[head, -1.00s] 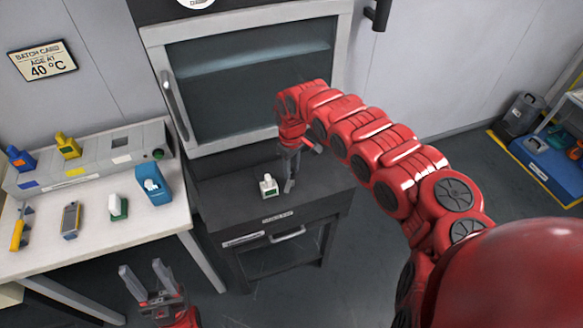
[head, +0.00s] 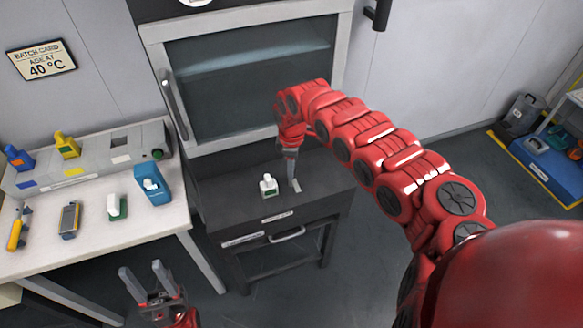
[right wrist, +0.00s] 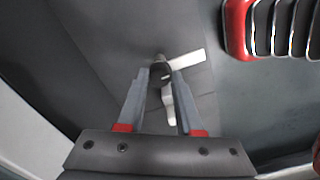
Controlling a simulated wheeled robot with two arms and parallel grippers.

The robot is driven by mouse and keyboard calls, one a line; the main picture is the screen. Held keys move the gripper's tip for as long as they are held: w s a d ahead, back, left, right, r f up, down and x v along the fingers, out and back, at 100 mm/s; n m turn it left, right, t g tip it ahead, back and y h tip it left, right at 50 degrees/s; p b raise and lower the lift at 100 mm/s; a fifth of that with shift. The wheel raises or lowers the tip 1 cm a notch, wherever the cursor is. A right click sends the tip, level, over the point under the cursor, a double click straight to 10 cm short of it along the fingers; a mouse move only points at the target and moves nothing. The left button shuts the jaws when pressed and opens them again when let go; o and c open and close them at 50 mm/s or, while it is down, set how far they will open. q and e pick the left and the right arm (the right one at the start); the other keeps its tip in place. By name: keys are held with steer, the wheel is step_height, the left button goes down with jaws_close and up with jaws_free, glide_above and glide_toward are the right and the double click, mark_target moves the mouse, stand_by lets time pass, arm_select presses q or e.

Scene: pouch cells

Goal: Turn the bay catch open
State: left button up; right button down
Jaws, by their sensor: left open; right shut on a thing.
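The bay catch (right wrist: 188,60) appears in the right wrist view as a dark round hub with a pale bar to the upper right and another pale piece pointing down. My right gripper (right wrist: 161,76) has its two fingers on either side of the hub, shut on it. In the head view my right gripper (head: 293,184) points down onto the black cabinet top, and a small pale part of the catch (head: 297,186) shows at its fingertips. My left gripper (head: 142,278) is open and empty, low in front of the white bench.
A small white object (head: 268,186) stands on the black cabinet (head: 225,205) just left of my right gripper. Behind is a glass-fronted chamber (head: 250,75). The white bench (head: 90,236) at left carries a blue holder (head: 152,186), a green-and-white item (head: 116,207) and several other things.

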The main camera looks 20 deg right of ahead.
stand_by(0.4)
steer(key=c, duration=0.6)
jaws_free()
step_height(320, 180, up, 18)
steer(key=b, duration=0.3)
steer(key=shift+f+b, duration=0.25)
steer(key=shift+b, duration=0.15)
